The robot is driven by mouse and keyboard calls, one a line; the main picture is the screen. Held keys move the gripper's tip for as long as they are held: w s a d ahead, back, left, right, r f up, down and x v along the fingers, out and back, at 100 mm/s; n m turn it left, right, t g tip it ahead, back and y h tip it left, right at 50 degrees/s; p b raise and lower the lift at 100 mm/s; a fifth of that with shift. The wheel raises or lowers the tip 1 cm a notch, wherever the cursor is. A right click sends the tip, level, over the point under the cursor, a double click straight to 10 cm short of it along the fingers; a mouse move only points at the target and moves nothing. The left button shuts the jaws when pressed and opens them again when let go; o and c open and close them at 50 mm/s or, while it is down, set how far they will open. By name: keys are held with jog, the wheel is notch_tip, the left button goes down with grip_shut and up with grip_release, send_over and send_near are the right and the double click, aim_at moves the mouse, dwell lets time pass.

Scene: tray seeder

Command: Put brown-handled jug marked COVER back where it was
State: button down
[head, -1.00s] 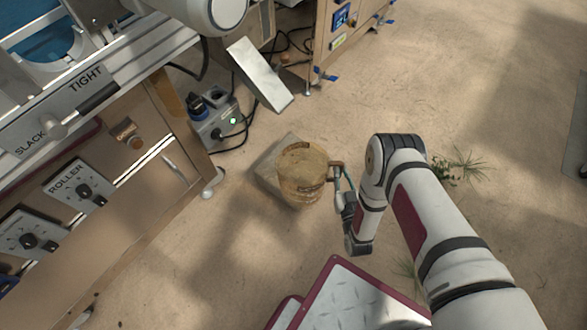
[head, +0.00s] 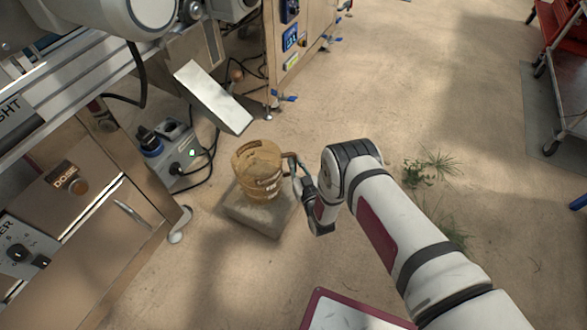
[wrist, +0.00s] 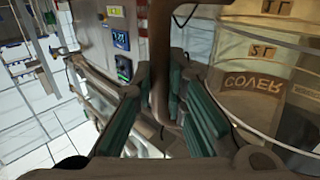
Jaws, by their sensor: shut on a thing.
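The brown-handled jug (head: 258,170) is a translucent, straw-coloured vessel. In the head view it is over a square grey slab (head: 262,220), and I cannot tell whether its base touches the slab. Its handle points right, towards my arm. My gripper (head: 298,172) is shut on the handle. In the wrist view, the brown handle (wrist: 161,60) stands between my green-padded fingers (wrist: 165,110). The jug's wall (wrist: 262,75) fills the right side there, with COVER reading upside down. The jug's base is not shown in the wrist view.
A grey box with plugs and cables (head: 175,150) stands left of the slab. A sloping metal chute (head: 212,97) hangs behind it, beside the machine cabinet (head: 85,205). Weeds (head: 430,168) grow to the right. A red cart (head: 562,50) stands far right.

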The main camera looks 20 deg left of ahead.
aim_at(296, 169)
jog(key=shift+w+a, duration=0.4)
jog(key=shift+w+a+f+b, duration=0.15)
jog(key=shift+f+b, duration=1.3)
jog(key=shift+f, duration=0.4)
jog(key=c, duration=1.6)
grip_release()
jog(key=p+v, duration=0.4)
jog(key=v, duration=0.8)
jog(key=shift+p, duration=0.4)
